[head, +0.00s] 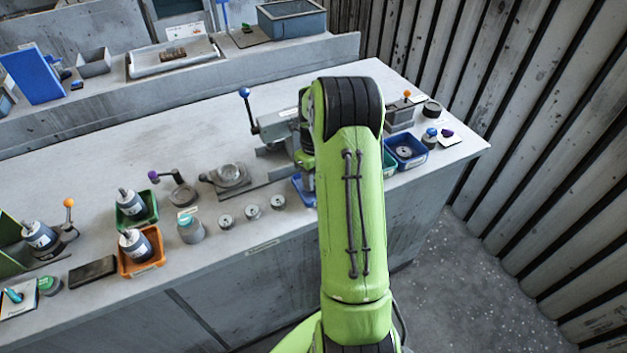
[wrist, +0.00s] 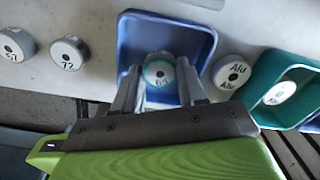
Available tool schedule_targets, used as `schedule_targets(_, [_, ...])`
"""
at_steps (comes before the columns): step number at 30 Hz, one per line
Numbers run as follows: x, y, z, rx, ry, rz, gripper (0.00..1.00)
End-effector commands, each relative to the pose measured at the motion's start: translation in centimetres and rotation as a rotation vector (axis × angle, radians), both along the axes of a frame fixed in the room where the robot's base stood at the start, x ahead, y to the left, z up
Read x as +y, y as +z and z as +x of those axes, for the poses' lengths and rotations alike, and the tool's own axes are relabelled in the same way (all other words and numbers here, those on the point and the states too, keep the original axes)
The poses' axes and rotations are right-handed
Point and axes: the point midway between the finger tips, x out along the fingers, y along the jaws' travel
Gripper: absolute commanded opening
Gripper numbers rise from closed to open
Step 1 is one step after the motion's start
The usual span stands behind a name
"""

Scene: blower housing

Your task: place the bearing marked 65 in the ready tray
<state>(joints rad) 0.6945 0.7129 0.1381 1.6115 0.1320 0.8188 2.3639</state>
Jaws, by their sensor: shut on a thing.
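The bearing (wrist: 156,66), a pale disc with a teal ring, shows in the wrist view between the fingertips of my gripper (wrist: 158,76). Its mark is small and blurred and looks like 65. My gripper is shut on it. Bearing and fingertips are over the blue tray (wrist: 198,33); I cannot tell whether the bearing touches the tray floor. In the head view a blue tray edge (head: 303,192) shows below my wrist, and my arm hides the bearing and fingertips. No tray label is readable, so I cannot tell which is the ready tray.
Discs marked 51 (wrist: 14,45) and 72 (wrist: 68,53) stand left of the tray. A disc with unclear lettering (wrist: 231,72) and a teal tray (wrist: 262,68) holding a disc are on the right. The blue-knobbed press (head: 275,128) stands close to my wrist.

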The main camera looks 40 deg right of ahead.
Motion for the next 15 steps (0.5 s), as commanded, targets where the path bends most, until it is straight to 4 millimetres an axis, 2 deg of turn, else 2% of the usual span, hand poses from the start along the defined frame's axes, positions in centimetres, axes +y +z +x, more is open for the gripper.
schedule_targets(2, [0.02, -0.91, -0.01, 0.0, 0.001, 0.0, 0.0])
schedule_targets(12, [0.0, -1.27, 0.02, -0.001, 0.001, -0.001, 0.0])
schedule_targets(13, [0.0, -1.24, 0.01, -0.001, 0.001, -0.001, 0.44])
schedule_targets(15, [0.0, -1.18, 0.01, -0.001, 0.001, -0.001, 0.55])
